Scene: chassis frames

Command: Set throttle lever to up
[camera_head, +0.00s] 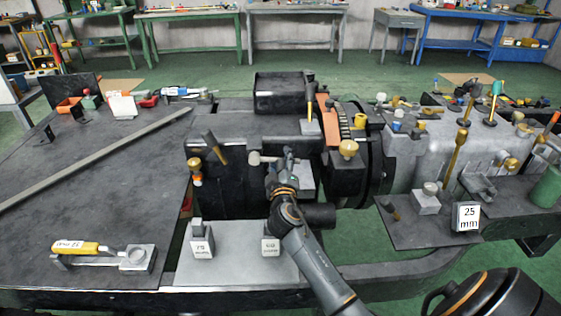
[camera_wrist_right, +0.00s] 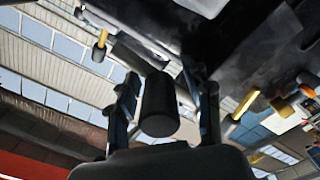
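My right gripper (camera_head: 288,160) is at the front of the dark chassis block, just right of a pale-tipped knob (camera_head: 255,158). In the right wrist view its two fingers (camera_wrist_right: 165,100) stand apart, with a dark cylinder (camera_wrist_right: 160,105) showing between them; I cannot tell whether they touch it. Several levers are in view and none is readably marked as the throttle: a dark, tilted one (camera_head: 214,146) left of the gripper, an upright one (camera_head: 310,97) behind it, and a tall yellow one (camera_head: 457,150) to the right. My left gripper is not in view.
A grey plate (camera_head: 235,265) with labelled blocks lies in front of the chassis block. A dark bench (camera_head: 90,180) at left carries a long bar and a yellow-handled tool (camera_head: 82,247). A "25 mm" block (camera_head: 467,216) stands at right. Several workbenches line the back wall.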

